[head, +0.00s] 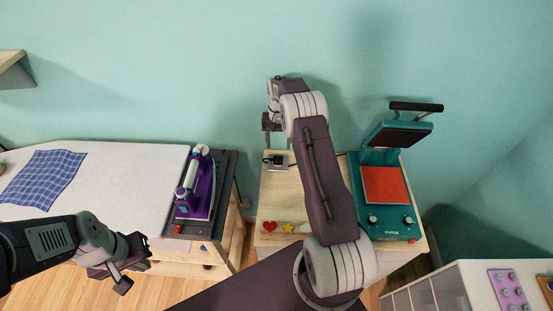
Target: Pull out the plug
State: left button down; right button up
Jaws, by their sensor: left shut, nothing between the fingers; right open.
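A small black plug (277,159) sits at a metal socket plate (279,166) on the back left of the wooden table (270,205). A dark cord seems to run right from there toward the teal heat press (375,152), partly hidden by my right arm. My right gripper (271,124) is above and behind the plug, apart from it, open and empty; its fingers show small and dark. My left gripper (135,266) is shut and empty at the lower left, away from the plug, in front of the ironing board.
The heat press has a raised lid and red pad. A heart and star (289,228) lie at the table's front. A purple iron (197,187) rests on a dark stand at left, beside a blue checked cloth (43,179). A white cabinet (430,290) stands at lower right.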

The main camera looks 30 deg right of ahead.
aim_at(276, 159)
jog(key=shift+f, duration=0.1)
notch_tip(276, 159, down, 8)
jog(key=b, duration=0.5)
jog(key=shift+b, duration=0.4)
jog(key=shift+f, duration=0.4)
jog(key=shift+s, duration=0.1)
jog(key=shift+a, duration=0.35)
dwell(0.4)
jog(key=shift+w, duration=0.2)
grip_shut()
jog(key=shift+r, duration=0.1)
